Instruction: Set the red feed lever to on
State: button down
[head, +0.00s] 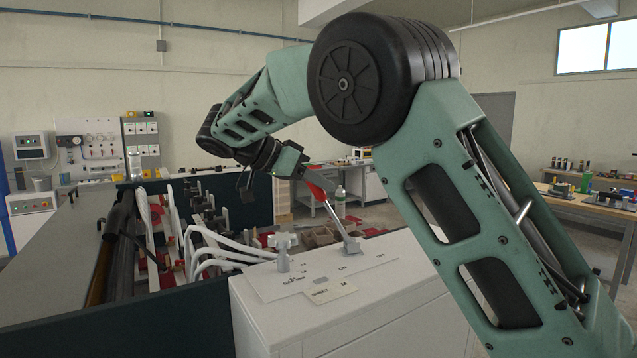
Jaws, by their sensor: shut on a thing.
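The red feed lever (322,187) rises from a metal base (352,246) on the white top panel of the machine. Its shaft leans up and to the left, and its red grip is at the upper end. My gripper (308,175) is at the red grip, shut on it. The fingers and part of the grip cover each other, so the exact contact is partly hidden. The on and off markings on the label plate (375,262) are too small to read.
A grey knob (283,250) stands on the panel left of the lever base. White curved hoses or bars (215,250) and dark machine parts lie to the left. A workbench (590,200) with small items is at the right.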

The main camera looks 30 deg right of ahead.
jog(key=c, duration=1.3)
grip_release()
jog(key=shift+w+a+f, duration=0.1)
jog(key=shift+a+f, duration=0.1)
jog(key=shift+a, duration=0.15)
jog(key=shift+o, duration=0.2)
jog(key=shift+d+r, duration=0.1)
jog(key=shift+d, duration=0.05)
jog(key=p+v, duration=0.5)
jog(key=v, duration=1.2)
jog(key=shift+p, duration=0.3)
jog(key=shift+r, duration=0.1)
jog(key=shift+a, duration=0.3)
